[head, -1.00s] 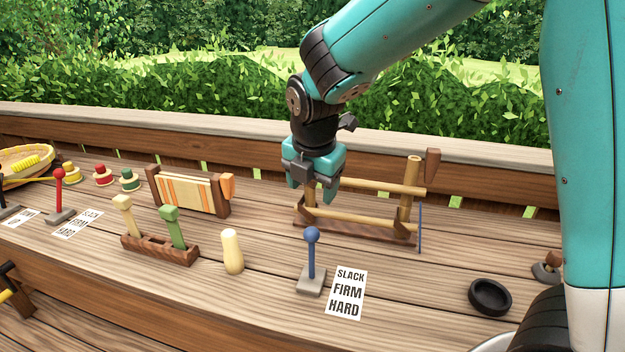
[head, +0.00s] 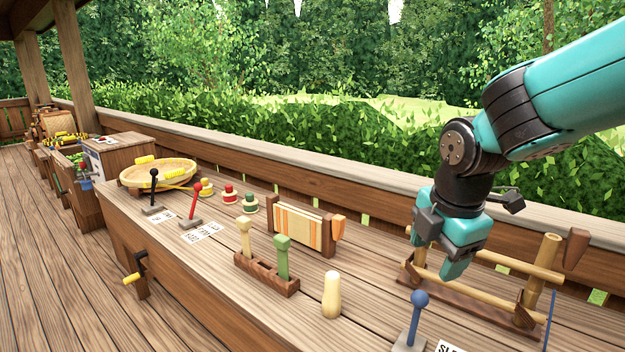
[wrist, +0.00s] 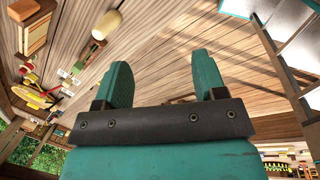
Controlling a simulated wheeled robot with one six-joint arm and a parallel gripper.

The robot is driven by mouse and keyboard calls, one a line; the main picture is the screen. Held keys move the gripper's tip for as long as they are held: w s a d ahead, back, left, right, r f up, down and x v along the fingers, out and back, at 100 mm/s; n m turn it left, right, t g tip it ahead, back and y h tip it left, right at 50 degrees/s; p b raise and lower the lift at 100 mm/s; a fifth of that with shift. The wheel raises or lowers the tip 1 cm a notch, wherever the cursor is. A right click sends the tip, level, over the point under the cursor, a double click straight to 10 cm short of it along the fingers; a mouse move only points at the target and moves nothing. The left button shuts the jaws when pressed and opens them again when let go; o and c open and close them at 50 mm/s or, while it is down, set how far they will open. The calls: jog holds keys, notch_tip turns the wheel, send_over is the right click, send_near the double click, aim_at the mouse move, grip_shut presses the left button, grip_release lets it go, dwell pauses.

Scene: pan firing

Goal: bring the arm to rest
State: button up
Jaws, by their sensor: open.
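My gripper (head: 447,262) hangs at the right of the head view, above the bench and in front of the wooden roller rack (head: 490,290). It points down with its teal fingers apart. The wrist view shows the two fingers of my gripper (wrist: 165,85) spread with nothing between them, over bare planks. My gripper hides part of the rack's left end. The arm comes in from the upper right of the head view.
A blue-knobbed lever (head: 411,325) stands below my gripper. A pale peg (head: 331,296), a block with two handled tools (head: 266,272) and a striped panel (head: 303,227) stand to the left. A railing (head: 370,197) runs behind the bench.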

jog(key=s+a+m+g+y, duration=0.1)
jog(key=s+a+m+y, duration=0.1)
jog(key=s+m, duration=0.5)
jog(key=s+a+r+m+g+y, duration=0.1)
jog(key=s+a+m+y, duration=0.1)
jog(key=s+m, duration=0.5)
jog(key=s+a, duration=0.1)
jog(key=s, duration=0.4)
jog(key=shift+a, duration=0.4)
jog(key=shift+r, duration=0.1)
